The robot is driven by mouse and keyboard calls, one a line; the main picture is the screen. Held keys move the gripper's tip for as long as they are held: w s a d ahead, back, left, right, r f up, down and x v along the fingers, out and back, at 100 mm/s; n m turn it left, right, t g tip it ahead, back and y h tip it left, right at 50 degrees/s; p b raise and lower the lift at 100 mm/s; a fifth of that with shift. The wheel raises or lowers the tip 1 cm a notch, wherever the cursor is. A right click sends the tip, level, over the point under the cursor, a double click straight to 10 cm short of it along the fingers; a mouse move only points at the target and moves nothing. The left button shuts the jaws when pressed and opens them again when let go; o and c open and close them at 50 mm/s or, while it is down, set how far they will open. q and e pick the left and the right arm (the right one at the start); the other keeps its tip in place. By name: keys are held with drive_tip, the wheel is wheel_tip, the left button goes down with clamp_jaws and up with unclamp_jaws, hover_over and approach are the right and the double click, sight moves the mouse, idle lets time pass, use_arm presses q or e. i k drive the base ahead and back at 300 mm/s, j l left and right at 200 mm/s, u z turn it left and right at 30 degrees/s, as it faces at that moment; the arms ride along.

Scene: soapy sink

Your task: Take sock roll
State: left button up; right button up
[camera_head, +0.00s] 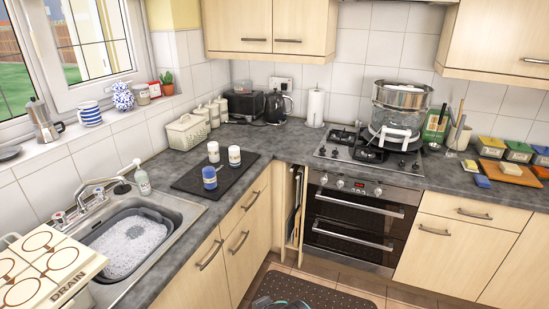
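I cannot make out a thing that is clearly a sock roll. A grey basin (164,222) full of white suds (130,245) sits in the steel sink (188,208); anything under the suds is hidden. Neither of my grippers can be made out in this view.
A cream board marked DRAIN (72,287) with ringed spots stands at the lower left. The tap (88,203) and a soap bottle (142,180) are behind the basin. A steel pot (399,100) stands on the hob. Coloured boxes (491,146) are at the right.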

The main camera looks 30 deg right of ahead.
sight(234, 156)
drive_tip(key=z, duration=0.7)
drive_tip(key=i+j, duration=0.05)
